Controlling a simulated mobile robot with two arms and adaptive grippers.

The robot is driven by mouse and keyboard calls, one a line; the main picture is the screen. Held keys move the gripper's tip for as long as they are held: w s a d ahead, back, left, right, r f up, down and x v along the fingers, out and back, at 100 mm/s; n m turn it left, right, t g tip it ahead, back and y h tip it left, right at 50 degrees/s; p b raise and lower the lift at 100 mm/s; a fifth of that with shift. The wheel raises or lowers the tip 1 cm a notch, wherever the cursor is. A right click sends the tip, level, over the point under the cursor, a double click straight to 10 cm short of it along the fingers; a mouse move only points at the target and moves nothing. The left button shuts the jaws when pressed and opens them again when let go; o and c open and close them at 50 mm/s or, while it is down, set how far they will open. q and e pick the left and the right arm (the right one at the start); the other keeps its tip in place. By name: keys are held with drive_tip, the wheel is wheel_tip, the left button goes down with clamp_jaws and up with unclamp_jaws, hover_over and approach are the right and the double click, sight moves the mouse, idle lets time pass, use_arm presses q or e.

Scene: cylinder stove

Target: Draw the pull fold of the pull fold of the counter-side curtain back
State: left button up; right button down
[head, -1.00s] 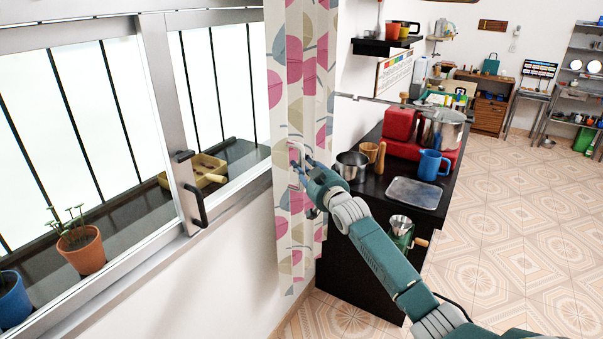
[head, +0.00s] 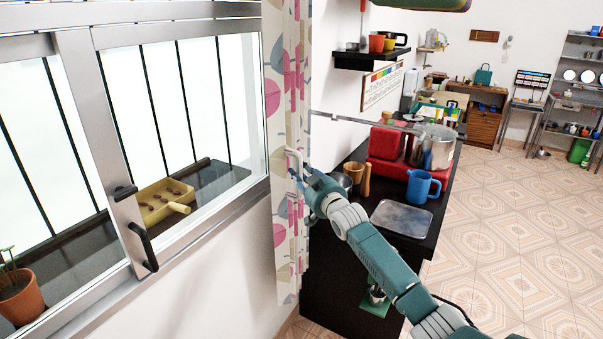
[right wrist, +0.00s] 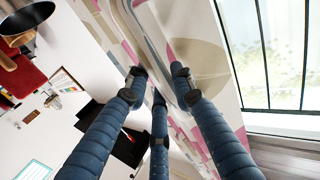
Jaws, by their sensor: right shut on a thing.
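The counter-side curtain (head: 287,235), white with pink, tan and grey leaf shapes, hangs gathered into a narrow strip between the window and the counter. My right gripper (head: 296,168) is at its edge, about halfway down, shut on the curtain's pull fold. In the right wrist view the dark fingers (right wrist: 160,85) close around the pale fold (right wrist: 178,65), with patterned cloth behind them. The fingers hide part of the fold. My left gripper is not in view.
The sliding window (head: 125,150) with a black handle (head: 144,247) is on the left. A black counter (head: 345,265) with a blue jug (head: 422,187), a metal tray (head: 401,217) and a red case (head: 388,150) stands right of the curtain. Tiled floor (head: 510,230) is open at right.

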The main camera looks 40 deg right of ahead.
drive_tip(key=shift+f, duration=0.15)
drive_tip(key=c, duration=1.5)
unclamp_jaws()
drive_tip(key=shift+o, duration=0.2)
drive_tip(key=s+a, duration=0.2)
drive_tip(key=s, duration=0.9)
drive_tip(key=shift+s+a, duration=0.2)
drive_tip(key=shift+s, duration=0.2)
